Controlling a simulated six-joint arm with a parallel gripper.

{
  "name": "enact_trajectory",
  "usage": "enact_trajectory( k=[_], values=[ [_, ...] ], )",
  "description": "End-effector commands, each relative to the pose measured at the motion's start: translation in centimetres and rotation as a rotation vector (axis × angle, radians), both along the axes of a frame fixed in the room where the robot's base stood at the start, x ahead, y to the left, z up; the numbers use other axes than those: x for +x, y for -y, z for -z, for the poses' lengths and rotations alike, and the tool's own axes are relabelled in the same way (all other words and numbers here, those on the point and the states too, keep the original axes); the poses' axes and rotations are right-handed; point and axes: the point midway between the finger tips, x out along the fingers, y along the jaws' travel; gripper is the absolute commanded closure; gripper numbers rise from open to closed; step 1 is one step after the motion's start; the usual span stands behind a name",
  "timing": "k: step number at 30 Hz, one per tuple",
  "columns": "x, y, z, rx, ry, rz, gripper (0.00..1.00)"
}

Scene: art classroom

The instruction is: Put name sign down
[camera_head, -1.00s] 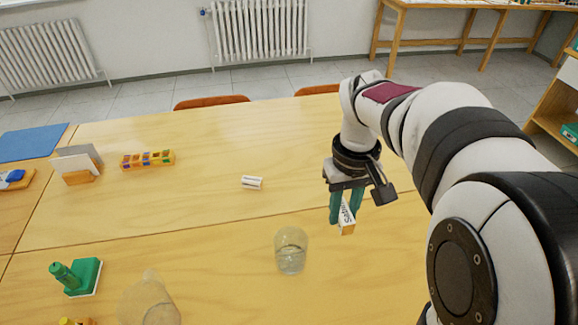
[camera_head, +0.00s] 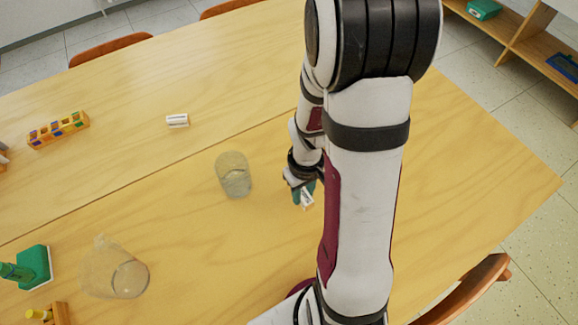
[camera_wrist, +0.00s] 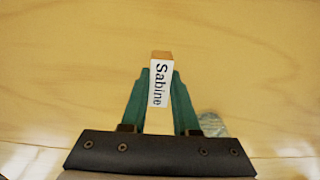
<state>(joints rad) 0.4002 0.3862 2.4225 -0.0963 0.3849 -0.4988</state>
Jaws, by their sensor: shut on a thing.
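The name sign (camera_wrist: 159,84) is a small white block with a wooden end, reading "Sabine" in the wrist view. My gripper (camera_wrist: 158,82) has its two teal fingers shut on the sign's sides. In the head view my gripper (camera_head: 304,192) is low over the near right part of the table, right of a glass, and the sign (camera_head: 307,201) shows as a small white piece at its fingers. My arm partly covers it there. I cannot tell whether the sign touches the table.
A clear glass (camera_head: 234,175) stands left of my gripper. Another white sign (camera_head: 177,121) lies farther back. The table (camera_head: 470,180) is bare at right.

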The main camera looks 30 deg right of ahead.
Motion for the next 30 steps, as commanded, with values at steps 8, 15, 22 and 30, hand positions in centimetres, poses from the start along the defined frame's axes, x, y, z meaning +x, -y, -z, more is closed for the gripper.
enact_trajectory(
  k=[8,15,22,30],
  values=[
    [0.2,-0.2,4.1,0.001,-0.001,0.001,1.0],
    [0.2,-0.2,4.2,0.0,0.0,0.001,1.0],
    [0.2,-0.2,4.4,0.0,0.0,0.001,0.43],
    [0.2,-0.2,4.3,0.0,0.0,0.001,0.41]
  ],
)
